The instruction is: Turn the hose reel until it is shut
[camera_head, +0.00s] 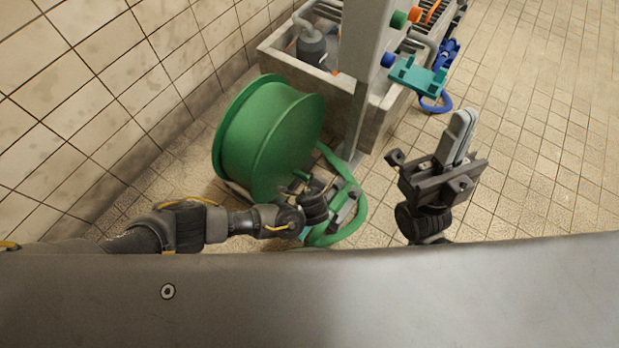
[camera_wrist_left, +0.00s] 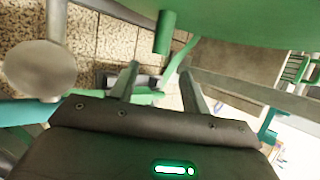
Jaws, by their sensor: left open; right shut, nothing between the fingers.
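The green hose reel (camera_head: 268,135) stands on the tiled floor by the left wall, and its drum fills the top of the left wrist view (camera_wrist_left: 240,20). A short green peg (camera_wrist_left: 165,32) sticks out from the reel; it also shows in the head view (camera_head: 301,175). My left gripper (camera_wrist_left: 160,85) is open, with its two fingers pointing towards the peg. The peg is beyond the fingertips, and no contact shows. In the head view my left wrist partly hides the reel's front. My right gripper (camera_head: 461,135) is shut and empty, pointing up, well right of the reel.
A green hose (camera_head: 352,215) loops on the floor by my left gripper. A grey post (camera_head: 368,60) and a concrete-like trough (camera_head: 290,62) with a pump stand behind the reel. Coloured valve parts (camera_head: 418,77) hang right of the post. Floor on the right is clear.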

